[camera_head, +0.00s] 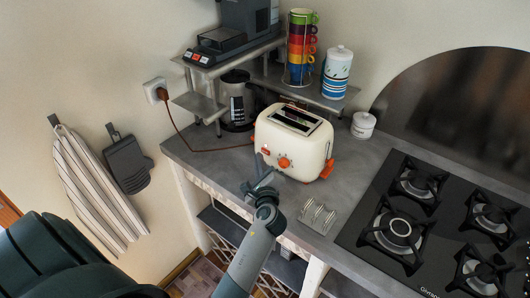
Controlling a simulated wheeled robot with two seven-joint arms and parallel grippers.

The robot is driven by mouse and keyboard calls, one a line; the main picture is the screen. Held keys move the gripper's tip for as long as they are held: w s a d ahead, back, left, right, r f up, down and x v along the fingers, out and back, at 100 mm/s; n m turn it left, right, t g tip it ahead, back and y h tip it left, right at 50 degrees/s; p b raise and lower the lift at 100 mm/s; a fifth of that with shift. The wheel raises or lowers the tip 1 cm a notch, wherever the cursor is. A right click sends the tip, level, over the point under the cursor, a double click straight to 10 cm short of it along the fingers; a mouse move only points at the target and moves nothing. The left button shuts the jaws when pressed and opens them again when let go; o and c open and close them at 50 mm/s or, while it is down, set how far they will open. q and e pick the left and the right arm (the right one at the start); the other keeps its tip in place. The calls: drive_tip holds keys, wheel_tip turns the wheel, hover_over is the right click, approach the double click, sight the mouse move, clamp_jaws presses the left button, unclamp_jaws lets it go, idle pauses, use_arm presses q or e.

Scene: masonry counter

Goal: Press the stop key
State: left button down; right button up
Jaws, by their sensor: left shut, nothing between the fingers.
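A cream toaster (312,150) with two slots and orange feet stands on the grey counter. Its front bears an orange knob (284,163) and a small red patch (265,151) to the left of it. A key marked stop is too small to make out. My left gripper (254,184) is shut and empty, in front of the toaster's lower left front and apart from the controls as far as I can tell. My right gripper is not in view.
A steel rack (185,103) behind holds a coffee machine (245,22), stacked coloured cups (301,48) and a striped jar (337,72). A toast rack (318,215) lies right of my arm. A black gas hob (355,235) fills the right.

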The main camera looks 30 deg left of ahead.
use_arm(q)
drive_tip(key=shift+w, duration=0.7)
idle(1.1)
idle(0.4)
drive_tip(key=shift+s, duration=0.7)
drive_tip(key=shift+p, duration=0.3)
drive_tip(key=shift+s+a+p, duration=0.1)
drive_tip(key=shift+s+p, duration=0.25)
drive_tip(key=shift+s, duration=0.7)
drive_tip(key=shift+s+a+p, duration=0.1)
drive_tip(key=shift+s+p, duration=0.25)
drive_tip(key=shift+s, duration=1.15)
drive_tip(key=shift+f, duration=0.1)
